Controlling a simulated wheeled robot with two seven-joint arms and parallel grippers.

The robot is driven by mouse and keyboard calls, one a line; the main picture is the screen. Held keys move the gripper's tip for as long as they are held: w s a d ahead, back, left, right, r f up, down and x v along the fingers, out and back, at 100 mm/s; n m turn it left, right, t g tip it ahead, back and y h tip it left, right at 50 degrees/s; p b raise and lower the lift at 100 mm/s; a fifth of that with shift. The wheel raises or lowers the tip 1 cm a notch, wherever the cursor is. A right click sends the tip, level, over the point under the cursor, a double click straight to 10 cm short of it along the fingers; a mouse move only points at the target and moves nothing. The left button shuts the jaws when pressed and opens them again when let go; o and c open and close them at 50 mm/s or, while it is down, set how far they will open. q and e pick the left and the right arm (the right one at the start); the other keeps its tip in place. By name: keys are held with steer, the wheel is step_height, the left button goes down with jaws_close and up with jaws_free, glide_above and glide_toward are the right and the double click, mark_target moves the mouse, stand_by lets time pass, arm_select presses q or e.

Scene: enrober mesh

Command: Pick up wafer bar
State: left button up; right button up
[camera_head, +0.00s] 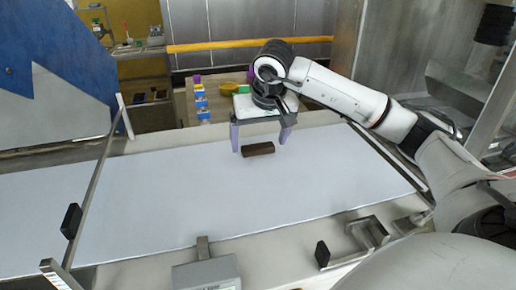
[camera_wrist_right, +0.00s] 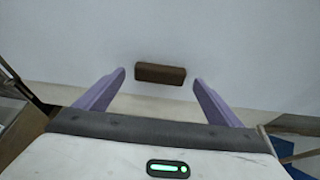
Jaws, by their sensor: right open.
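The wafer bar (camera_head: 258,149) is a small dark brown block lying on the pale belt surface (camera_head: 230,200) in the head view. In the right wrist view the wafer bar (camera_wrist_right: 160,74) lies crosswise just beyond the fingertips. My right gripper (camera_head: 260,147) is open, with its purple fingers pointing down on either side of the bar. In the right wrist view the right gripper (camera_wrist_right: 159,77) has its fingers spread wider than the bar, with nothing between them touching. My left gripper is not in view.
A metal guide rail (camera_head: 98,180) crosses the belt at the left. A grey box (camera_head: 206,273) and a bent metal bracket (camera_head: 368,232) stand along the near edge. Several small coloured boxes (camera_head: 201,103) stand beyond the belt. The belt's middle is clear.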

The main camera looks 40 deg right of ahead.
steer(key=shift+x, duration=0.95)
steer(key=shift+w+r, duration=0.1)
steer(key=c, duration=0.9)
steer(key=shift+r, duration=0.1)
